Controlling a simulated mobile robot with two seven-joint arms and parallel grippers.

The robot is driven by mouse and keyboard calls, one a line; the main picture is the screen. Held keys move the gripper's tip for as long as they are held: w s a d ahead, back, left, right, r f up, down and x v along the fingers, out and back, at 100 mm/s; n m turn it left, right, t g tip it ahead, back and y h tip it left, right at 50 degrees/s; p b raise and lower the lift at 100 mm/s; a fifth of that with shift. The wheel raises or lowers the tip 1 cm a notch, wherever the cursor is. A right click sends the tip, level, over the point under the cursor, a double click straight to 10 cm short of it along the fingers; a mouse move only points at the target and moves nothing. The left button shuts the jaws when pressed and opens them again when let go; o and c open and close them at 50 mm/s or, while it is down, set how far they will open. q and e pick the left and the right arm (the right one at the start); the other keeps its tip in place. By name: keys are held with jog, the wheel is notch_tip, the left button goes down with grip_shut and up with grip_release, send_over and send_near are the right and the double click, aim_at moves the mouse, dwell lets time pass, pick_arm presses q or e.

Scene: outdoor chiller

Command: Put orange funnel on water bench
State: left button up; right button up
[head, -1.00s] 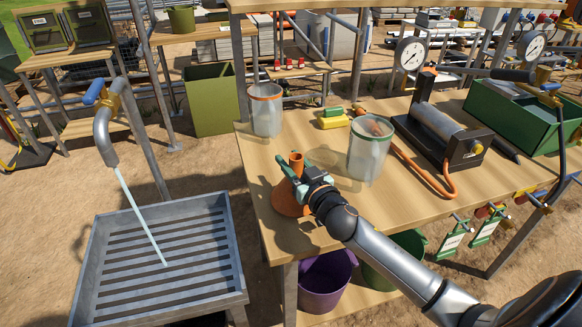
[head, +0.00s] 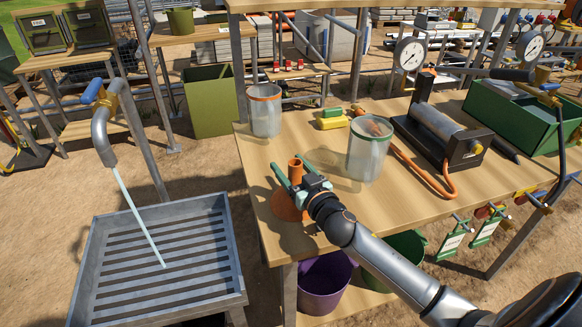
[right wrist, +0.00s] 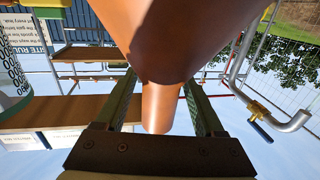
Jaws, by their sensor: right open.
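The orange funnel (head: 287,207) stands spout up on the near left part of the wooden table. Its spout also shows in the right wrist view (right wrist: 158,105), where the picture is upside down. My right gripper (head: 294,171) is open, with one green finger on each side of the spout; gaps show between spout and fingers in the wrist view (right wrist: 163,100). The gripper hides part of the cone. A slatted grey metal bench (head: 160,255) stands left of the table, under a tap (head: 103,125) with running water. My left gripper is out of view.
Two clear containers, one orange-rimmed (head: 265,110) and one green-rimmed (head: 370,152), stand behind the funnel. A hand pump (head: 440,130) with an orange hose and a green box (head: 525,115) are farther right. The slatted bench top is clear except for the water stream.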

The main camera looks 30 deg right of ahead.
jog(key=shift+r, duration=0.2)
jog(key=s, duration=1.2)
jog(key=shift+a+b, duration=0.25)
jog(key=shift+b, duration=0.15)
